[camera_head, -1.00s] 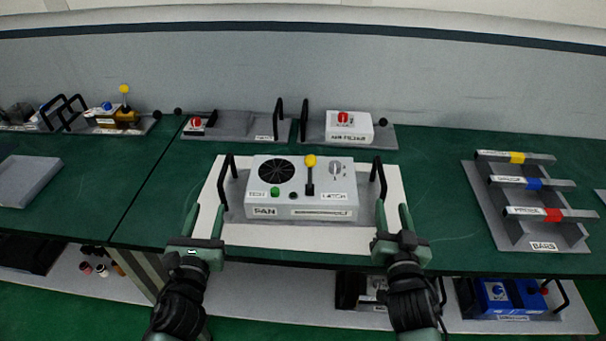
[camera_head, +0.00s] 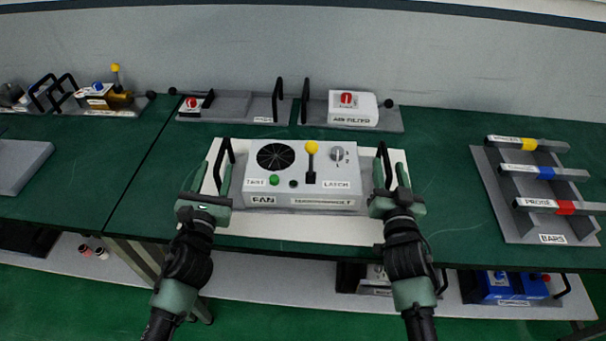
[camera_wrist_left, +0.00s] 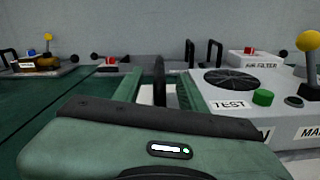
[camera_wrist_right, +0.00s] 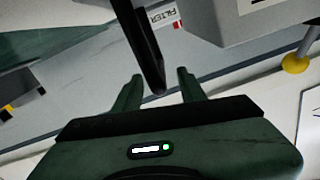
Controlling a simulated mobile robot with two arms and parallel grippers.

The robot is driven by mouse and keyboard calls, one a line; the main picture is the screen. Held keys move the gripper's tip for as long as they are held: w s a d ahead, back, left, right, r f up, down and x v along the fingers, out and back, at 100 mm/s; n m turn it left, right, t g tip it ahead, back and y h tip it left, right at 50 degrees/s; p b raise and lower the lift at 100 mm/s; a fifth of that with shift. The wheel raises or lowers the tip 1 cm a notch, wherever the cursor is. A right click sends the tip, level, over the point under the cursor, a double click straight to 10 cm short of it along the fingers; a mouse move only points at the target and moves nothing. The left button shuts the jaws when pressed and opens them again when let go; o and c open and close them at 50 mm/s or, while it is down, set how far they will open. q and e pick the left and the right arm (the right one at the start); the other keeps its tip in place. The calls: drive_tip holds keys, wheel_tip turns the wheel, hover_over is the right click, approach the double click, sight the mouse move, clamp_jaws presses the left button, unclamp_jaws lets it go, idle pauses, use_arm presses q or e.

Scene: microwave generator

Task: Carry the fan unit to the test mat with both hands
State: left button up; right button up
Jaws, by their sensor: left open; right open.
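The fan unit (camera_head: 325,180) is a light grey box with a black round grille, a green button, a yellow-knobbed lever and a dial. It sits on a grey base with a black upright handle at each end, over a white mat (camera_head: 300,229). My left gripper (camera_head: 217,172) is open, with the left handle (camera_wrist_left: 159,80) between its fingers. My right gripper (camera_head: 391,172) is open, with the right handle (camera_wrist_right: 148,55) between its fingertips. I cannot tell whether the fingers touch the handles. The fan unit also shows in the left wrist view (camera_wrist_left: 235,110).
The air filter unit (camera_head: 353,109) and a grey tray (camera_head: 237,106) with a red knob stand behind. A bars rack (camera_head: 500,200) is on the right. Another grey block (camera_head: 20,168) is at the far left. Green table is clear between the mat and the rack.

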sight(219, 157)
use_arm(q)
drive_tip(key=shift+w+d, duration=0.15)
drive_tip(key=shift+w, duration=2.2)
use_arm(e)
drive_tip(key=shift+w+d, duration=0.15)
drive_tip(key=shift+w, duration=2.2)
use_arm(q)
clamp_jaws()
use_arm(e)
clamp_jaws()
